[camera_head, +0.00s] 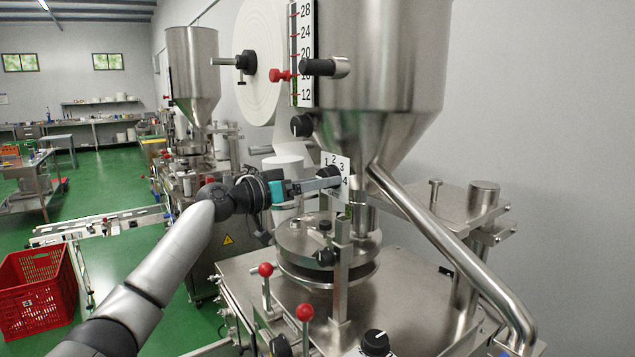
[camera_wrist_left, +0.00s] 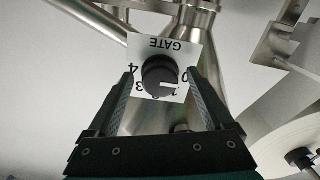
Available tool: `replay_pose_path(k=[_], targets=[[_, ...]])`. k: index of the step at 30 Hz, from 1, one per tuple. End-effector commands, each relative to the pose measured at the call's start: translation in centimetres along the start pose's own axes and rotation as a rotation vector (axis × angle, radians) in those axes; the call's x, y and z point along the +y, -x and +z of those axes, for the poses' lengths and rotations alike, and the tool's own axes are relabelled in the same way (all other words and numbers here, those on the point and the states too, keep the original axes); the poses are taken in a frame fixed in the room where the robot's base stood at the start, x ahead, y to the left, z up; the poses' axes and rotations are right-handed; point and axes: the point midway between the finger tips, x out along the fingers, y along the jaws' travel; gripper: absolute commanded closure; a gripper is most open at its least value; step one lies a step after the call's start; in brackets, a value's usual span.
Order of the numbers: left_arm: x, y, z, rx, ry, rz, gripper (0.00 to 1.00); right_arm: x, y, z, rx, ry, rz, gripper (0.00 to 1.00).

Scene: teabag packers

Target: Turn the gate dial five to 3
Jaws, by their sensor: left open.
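The gate dial is a black round knob (camera_wrist_left: 160,72) on a white plate (camera_wrist_left: 193,45) marked GATE, which appears upside down in the left wrist view. A white pointer line on the knob points right, near the 0 and 1 marks. In the head view the plate (camera_head: 341,164) is below the large hopper, and my gripper partly hides the knob (camera_head: 327,172). My left gripper (camera_head: 322,183) is open, and its fingers stand on either side of the knob in the left wrist view (camera_wrist_left: 160,85). Contact cannot be told. My right gripper is out of view.
The steel hopper (camera_head: 385,60) and its slanted pipe (camera_head: 450,245) are close to the right. A round steel turntable (camera_head: 300,245) and red-knobbed levers (camera_head: 304,313) are below. A red crate (camera_head: 38,290) stands on the green floor at left.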

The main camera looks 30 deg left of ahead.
Motion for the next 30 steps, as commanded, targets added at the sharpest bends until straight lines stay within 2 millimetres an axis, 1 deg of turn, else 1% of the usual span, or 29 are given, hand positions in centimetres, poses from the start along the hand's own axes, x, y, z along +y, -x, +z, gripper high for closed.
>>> replay_pose_path(k=[1, 2, 23, 30], targets=[[0.00, 0.01, 0.01, 0.000, 0.000, 0.000, 0.18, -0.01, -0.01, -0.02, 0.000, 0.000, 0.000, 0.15], [0.00, 0.01, 0.01, 0.000, 0.000, 0.000, 0.21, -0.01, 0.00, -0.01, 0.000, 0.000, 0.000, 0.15], [0.00, 0.05, 0.00, -0.001, 0.000, 0.000, 1.00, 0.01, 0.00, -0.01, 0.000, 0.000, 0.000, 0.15], [-0.04, 0.05, 0.11, 0.000, -0.018, 0.000, 1.00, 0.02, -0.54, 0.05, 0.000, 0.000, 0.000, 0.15]])
